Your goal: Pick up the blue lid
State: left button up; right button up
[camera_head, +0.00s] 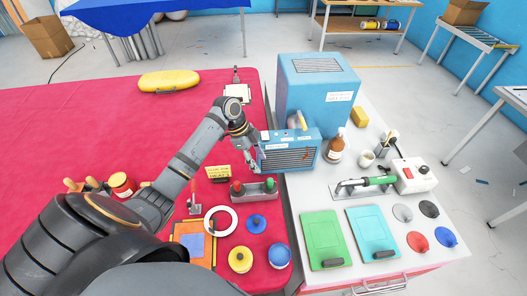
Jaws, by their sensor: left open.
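Several blue round pieces show, and I cannot tell for sure which one is the lid. A blue disc (445,237) lies on the white table's right part, beside a red disc (417,241). A small blue disc with a knob (257,223) lies on the red cloth, and a larger blue round piece (280,256) is near the cloth's front edge. My left gripper (257,162) is open and empty, by the left side of a blue machine (303,153), well away from the disc on the white table. My right gripper is out of view.
The red-covered table (60,120) and the white table (310,200) stand side by side. The blue machine, a brown bottle (335,148) and a green-handled tool (365,183) stand between my left gripper and the right discs. Green (323,238) and teal (371,232) boards lie in front.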

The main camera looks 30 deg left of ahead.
aim_at(256, 224)
jog(key=k+l, duration=1.15)
jog(key=k, duration=0.15)
